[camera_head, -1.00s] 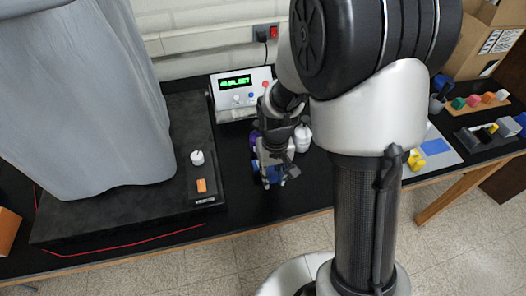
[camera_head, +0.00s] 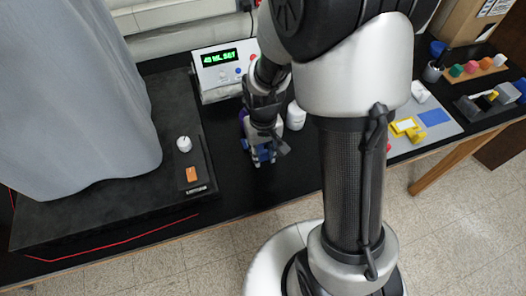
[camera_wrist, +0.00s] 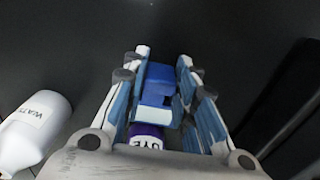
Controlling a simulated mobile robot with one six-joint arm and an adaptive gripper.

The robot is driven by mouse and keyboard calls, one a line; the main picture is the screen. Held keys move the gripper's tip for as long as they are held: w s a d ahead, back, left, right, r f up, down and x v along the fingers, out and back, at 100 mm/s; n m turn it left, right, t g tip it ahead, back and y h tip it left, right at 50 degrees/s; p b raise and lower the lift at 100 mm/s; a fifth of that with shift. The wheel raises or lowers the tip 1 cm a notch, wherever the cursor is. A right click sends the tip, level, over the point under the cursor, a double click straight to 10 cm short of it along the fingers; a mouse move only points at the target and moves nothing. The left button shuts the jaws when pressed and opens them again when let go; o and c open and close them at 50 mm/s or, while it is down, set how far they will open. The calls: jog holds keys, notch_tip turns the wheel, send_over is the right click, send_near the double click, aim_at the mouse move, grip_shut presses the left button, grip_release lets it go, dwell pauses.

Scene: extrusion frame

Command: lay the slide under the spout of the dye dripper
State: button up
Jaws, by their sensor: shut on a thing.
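My gripper (camera_head: 262,156) points down over the black bench, beside the white bottle in the head view. In the wrist view its blue and white fingers (camera_wrist: 163,65) are shut on a blue block (camera_wrist: 158,82) with a dark square patch and a pale lower edge. I cannot tell if this block is the slide or a part of the dripper. A purple bottle marked DYE (camera_wrist: 150,138) shows just below the block, partly hidden by my wrist. A bit of purple (camera_head: 242,118) shows behind my gripper in the head view. No spout can be made out.
A display box (camera_head: 222,72) stands behind. A black platform (camera_head: 100,215) with a grey draped cover is at left. Yellow parts (camera_head: 408,128) lie at right.

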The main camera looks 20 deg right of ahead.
jog(key=o, duration=1)
jog(key=s+r+t+p, duration=0.1)
jog(key=s+r+p, duration=0.1)
jog(key=r, duration=0.8)
jog(key=s+r+t+p, duration=0.1)
jog(key=s+r+p, duration=0.1)
jog(key=r, duration=0.8)
jog(key=s+r+t, duration=0.2)
jog(key=s+r, duration=0.5)
jog(key=s, duration=0.4)
jog(key=shift+r+t, duration=0.15)
jog(key=shift+t, duration=0.15)
